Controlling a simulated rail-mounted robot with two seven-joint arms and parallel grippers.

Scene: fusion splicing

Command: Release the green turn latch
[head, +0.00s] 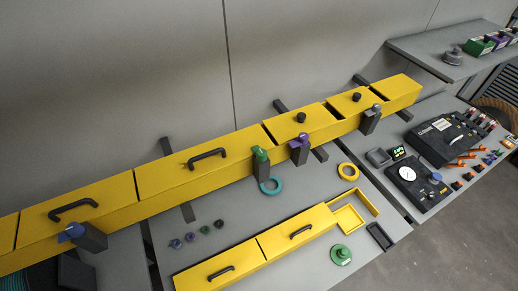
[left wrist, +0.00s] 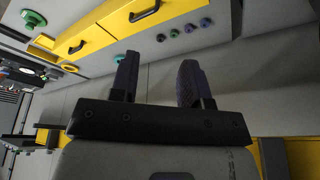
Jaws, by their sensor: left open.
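The green turn latch (head: 261,155) sits on a dark block on the front side of the long yellow duct in the head view, near its middle. Its green handle rises at the edge of the yellow lid. I cannot make out the latch in the left wrist view. My left gripper (left wrist: 158,78) shows only in the left wrist view, with its two dark fingers apart and nothing between them. It is away from the latch, but I cannot tell how far. My right gripper is in neither view.
A purple latch (head: 299,148), a grey latch (head: 371,118) and a blue latch (head: 72,232) sit along the same duct. A teal ring (head: 277,187) lies below the green latch. Several small knobs and a low yellow box (head: 286,240) are on the grey table.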

